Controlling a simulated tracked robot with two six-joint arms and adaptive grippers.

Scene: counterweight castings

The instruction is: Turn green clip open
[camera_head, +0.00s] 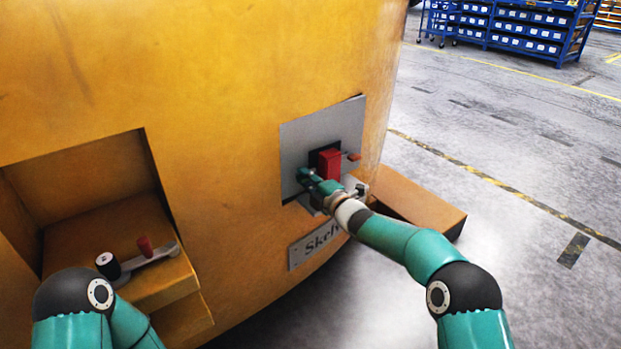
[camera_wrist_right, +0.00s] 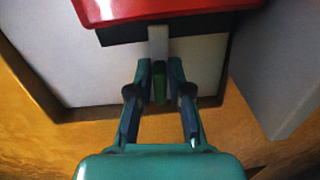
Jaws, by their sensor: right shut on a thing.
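The green clip (camera_wrist_right: 159,88) sits between the fingertips of my right gripper (camera_wrist_right: 160,76) in the right wrist view. It is just below a small grey tab (camera_wrist_right: 158,44) under the red block (camera_wrist_right: 165,9). In the head view my right gripper (camera_head: 312,182) is at the lower left of the red block (camera_head: 329,163) on the grey plate (camera_head: 298,140); the green clip cannot be made out there. My right gripper is shut on the clip. Of my left arm only links show at the lower left; its gripper is not seen.
The yellow casting (camera_head: 230,60) fills the left and middle. A recess at left holds a lever with a red knob (camera_head: 145,245) and a black knob (camera_head: 108,265). A yellow ledge (camera_head: 415,200) juts out at right. Open floor lies right; a blue rack (camera_head: 500,28) stands far back.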

